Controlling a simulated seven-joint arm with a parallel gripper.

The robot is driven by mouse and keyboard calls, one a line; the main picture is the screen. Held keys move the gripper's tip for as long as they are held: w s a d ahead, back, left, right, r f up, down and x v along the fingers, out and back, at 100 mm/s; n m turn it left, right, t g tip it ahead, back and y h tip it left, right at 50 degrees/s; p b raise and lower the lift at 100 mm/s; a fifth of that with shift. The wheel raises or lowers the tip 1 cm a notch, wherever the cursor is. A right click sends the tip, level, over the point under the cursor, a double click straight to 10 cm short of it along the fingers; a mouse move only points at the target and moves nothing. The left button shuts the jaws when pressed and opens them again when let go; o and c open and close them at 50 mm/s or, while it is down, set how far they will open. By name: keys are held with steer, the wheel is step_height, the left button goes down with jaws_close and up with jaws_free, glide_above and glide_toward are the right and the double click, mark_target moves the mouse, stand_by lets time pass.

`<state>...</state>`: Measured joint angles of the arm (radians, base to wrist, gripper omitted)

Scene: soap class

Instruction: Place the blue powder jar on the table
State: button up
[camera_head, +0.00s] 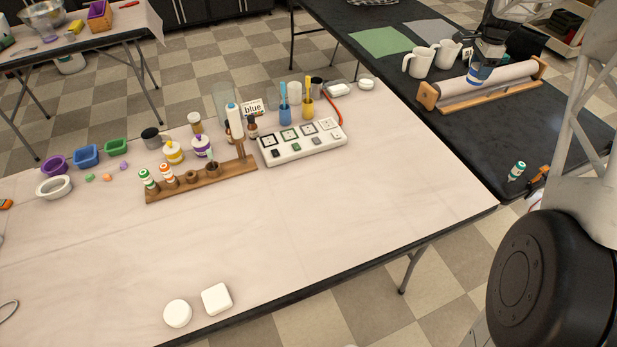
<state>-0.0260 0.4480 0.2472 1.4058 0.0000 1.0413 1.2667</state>
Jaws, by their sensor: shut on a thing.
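My gripper (487,56) is at the upper right, over the black side table (455,118). It is shut on a small jar with a blue band (480,74), which I take to be the blue powder jar. The jar appears in front of or above the paper roll; whether it touches anything is hard to tell. The cream-covered table (330,220) fills the middle and left, and its front right part is bare. A card reading "blue" (252,108) stands among the items at its back.
A wooden rack (205,180) with small bottles and a white power strip (303,143) stand on the cream table. Two white pieces (216,299) lie near its front edge. The paper roll (488,85), two white mugs (421,62) and a small bottle (517,171) are on the black table.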

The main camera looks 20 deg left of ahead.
steer(key=s+a+n, duration=0.2)
steer(key=s+a, duration=0.1)
steer(key=a, duration=1.1)
steer(key=s+a+n, duration=0.2)
steer(key=s+a, duration=0.1)
steer(key=a, duration=1.1)
steer(key=s+a+n, duration=0.2)
steer(key=a+n, duration=0.1)
steer(key=a, duration=1.1)
steer(key=s+a+n, duration=0.2)
steer(key=s+a, duration=0.6)
steer(key=a, duration=0.4)
steer(key=s+a+n, duration=0.2)
steer(key=s+a, duration=0.5)
steer(key=a, duration=0.5)
steer(key=s+a+n, duration=0.3)
steer(key=s+a, duration=1)
steer(key=s, duration=0.4)
steer(key=s+a+n, duration=0.3)
steer(key=s+a, duration=1)
steer(key=s, duration=0.5)
step_height(320, 180, down, 11)
steer(key=shift+w, duration=0.15)
steer(key=shift+f, duration=3.15)
